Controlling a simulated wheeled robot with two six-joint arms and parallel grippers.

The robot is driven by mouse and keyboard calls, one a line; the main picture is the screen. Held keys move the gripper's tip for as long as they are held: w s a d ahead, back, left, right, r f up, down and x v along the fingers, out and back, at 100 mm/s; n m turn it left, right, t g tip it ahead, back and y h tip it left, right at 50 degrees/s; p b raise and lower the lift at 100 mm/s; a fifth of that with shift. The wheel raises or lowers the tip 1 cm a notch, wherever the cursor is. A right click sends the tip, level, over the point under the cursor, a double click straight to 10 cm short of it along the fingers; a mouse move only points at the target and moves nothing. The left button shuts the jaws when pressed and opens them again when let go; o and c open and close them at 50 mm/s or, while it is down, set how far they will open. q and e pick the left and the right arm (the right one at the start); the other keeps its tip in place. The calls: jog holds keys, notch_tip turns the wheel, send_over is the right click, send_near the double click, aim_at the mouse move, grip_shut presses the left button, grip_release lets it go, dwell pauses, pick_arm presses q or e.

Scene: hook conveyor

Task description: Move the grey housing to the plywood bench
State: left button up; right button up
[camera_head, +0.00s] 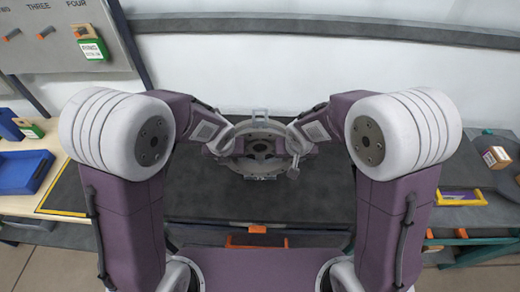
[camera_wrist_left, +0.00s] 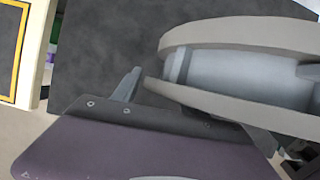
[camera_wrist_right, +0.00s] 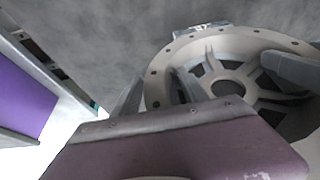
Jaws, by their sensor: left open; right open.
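The grey housing (camera_head: 260,147), a round flanged casting with a hub and spokes, sits on the dark grey bench top (camera_head: 195,196) in front of me. My left gripper (camera_head: 229,147) is open at the housing's left side. My right gripper (camera_head: 294,146) is open at its right side. In the left wrist view the housing's two pale flanges (camera_wrist_left: 240,75) lie close to the fingers. In the right wrist view its bolted rim and spokes (camera_wrist_right: 230,85) lie close by. Contact cannot be told. The plywood bench (camera_head: 17,205) is at the left.
On the plywood bench are a blue tray (camera_head: 24,171) and a yellow-outlined dark mat (camera_head: 66,192). A grey board with tags (camera_head: 62,38) stands behind it. A white wall closes the back.

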pick_arm(q)
jog(key=shift+f, duration=0.2)
pick_arm(e)
jog(key=shift+f, duration=0.25)
pick_arm(q)
grip_shut()
pick_arm(e)
grip_shut()
jog(key=shift+d, duration=0.1)
dwell(0.7)
pick_arm(q)
jog(key=shift+w, duration=0.1)
